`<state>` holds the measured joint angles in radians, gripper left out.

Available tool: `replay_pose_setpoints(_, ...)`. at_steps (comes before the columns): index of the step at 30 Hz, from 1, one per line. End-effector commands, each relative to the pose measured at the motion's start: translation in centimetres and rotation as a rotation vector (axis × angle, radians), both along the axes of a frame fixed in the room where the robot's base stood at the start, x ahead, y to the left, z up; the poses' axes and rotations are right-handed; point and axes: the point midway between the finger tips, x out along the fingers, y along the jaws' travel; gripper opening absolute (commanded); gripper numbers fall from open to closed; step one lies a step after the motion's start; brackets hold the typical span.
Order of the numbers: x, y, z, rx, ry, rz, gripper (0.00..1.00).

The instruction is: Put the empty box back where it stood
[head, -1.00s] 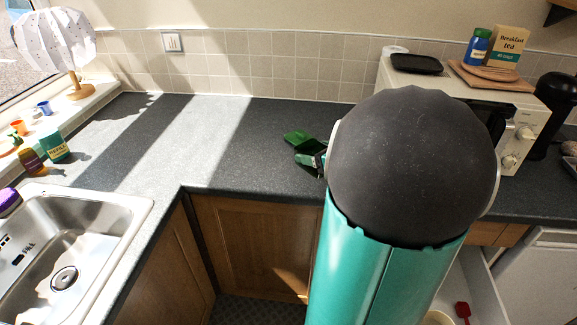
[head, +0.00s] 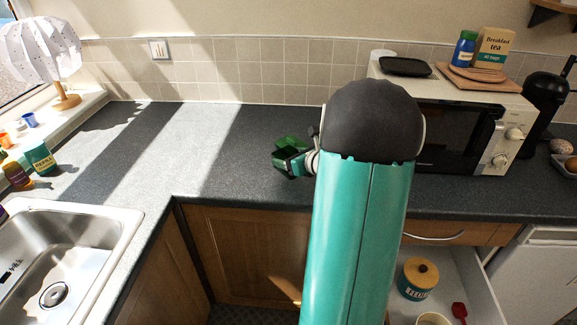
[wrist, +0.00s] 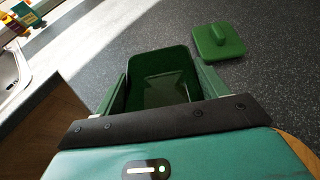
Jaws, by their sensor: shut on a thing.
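An open green box (wrist: 165,62) is between the two fingers of my gripper (wrist: 160,90) in the wrist view. The gripper is shut on it, with a finger on either side. I see no contents inside it. In the head view, the box (head: 284,163) is over the dark counter, left of my arm; I cannot tell whether it touches the counter. Its green lid (wrist: 219,43), with a raised handle, lies apart on the counter. The lid (head: 291,143) shows just behind the box in the head view. My arm hides part of the counter and drawer.
An open drawer (head: 486,276) below the counter holds a teal canister (head: 418,283), a red scoop (head: 460,311) and a pale bowl (head: 433,319). A microwave (head: 455,133) stands at right, a sink (head: 62,257) at left. Counter left of the box is clear.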

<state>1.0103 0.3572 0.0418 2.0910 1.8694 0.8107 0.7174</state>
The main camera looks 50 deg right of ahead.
Motion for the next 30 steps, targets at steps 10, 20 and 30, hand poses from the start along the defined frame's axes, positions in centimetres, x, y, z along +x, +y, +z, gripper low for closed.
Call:
replay_pose_setpoints(10,1.0,-0.1,-3.7,0.0,-0.001,0.001,0.43)
replay_pose_setpoints(20,1.0,-0.1,-4.0,-0.001,-0.002,0.001,0.43)
replay_pose_setpoints(30,0.9,-0.1,-4.2,-0.001,-0.001,0.001,0.94)
